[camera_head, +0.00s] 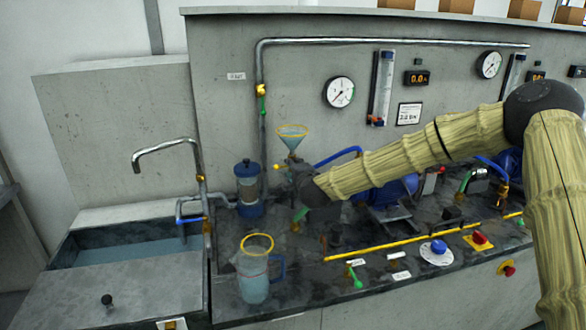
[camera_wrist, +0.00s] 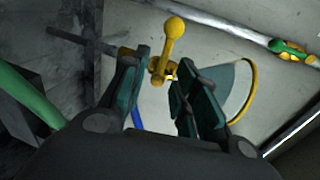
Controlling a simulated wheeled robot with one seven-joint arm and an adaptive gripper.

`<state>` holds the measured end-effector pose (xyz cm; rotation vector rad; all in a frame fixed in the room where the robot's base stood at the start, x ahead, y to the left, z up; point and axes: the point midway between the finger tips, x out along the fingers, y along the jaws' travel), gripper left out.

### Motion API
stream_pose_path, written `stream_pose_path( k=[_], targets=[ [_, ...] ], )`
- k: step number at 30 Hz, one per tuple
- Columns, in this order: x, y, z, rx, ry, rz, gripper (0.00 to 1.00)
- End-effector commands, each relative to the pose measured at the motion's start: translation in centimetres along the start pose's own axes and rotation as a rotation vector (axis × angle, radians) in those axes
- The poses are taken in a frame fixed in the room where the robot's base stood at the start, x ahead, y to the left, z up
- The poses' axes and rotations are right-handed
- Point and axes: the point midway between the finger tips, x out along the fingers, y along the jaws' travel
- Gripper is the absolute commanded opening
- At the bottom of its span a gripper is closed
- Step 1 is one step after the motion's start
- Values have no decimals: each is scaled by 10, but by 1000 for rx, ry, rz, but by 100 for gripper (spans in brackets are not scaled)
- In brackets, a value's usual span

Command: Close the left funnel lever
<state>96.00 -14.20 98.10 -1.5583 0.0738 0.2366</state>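The funnel (camera_head: 292,141) is a clear cone with a yellow rim, standing behind the end of my arm in the head view. Its small yellow lever (camera_head: 277,167) sticks out to the left below the cone. In the wrist view the lever (camera_wrist: 172,38) is a yellow stem with a ball knob, rising from a yellow valve body. The funnel cone (camera_wrist: 228,88) lies just right of it. My gripper (camera_wrist: 161,72) is open, with the valve and lever base seen between its two fingers. I cannot tell whether either finger touches it. The fingers (camera_head: 299,174) are small and partly hidden in the head view.
A blue-capped filter (camera_head: 249,190) stands left of the funnel. A yellow-rimmed jug (camera_head: 254,278) is in front. A vertical pipe with a green-handled valve (camera_head: 262,91) rises behind. Blue pumps (camera_head: 392,190) are at right, and a sink (camera_head: 130,243) is at left.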

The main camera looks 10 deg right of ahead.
Motion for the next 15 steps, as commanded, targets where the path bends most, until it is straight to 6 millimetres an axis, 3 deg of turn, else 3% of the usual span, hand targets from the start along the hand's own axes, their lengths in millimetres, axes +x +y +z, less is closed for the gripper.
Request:
stream_pose_path(
  k=[9,15],
  targets=[
    [-59,0,0,1,-1,1,30],
    [-86,0,0,2,-1,1,30]
  ],
)
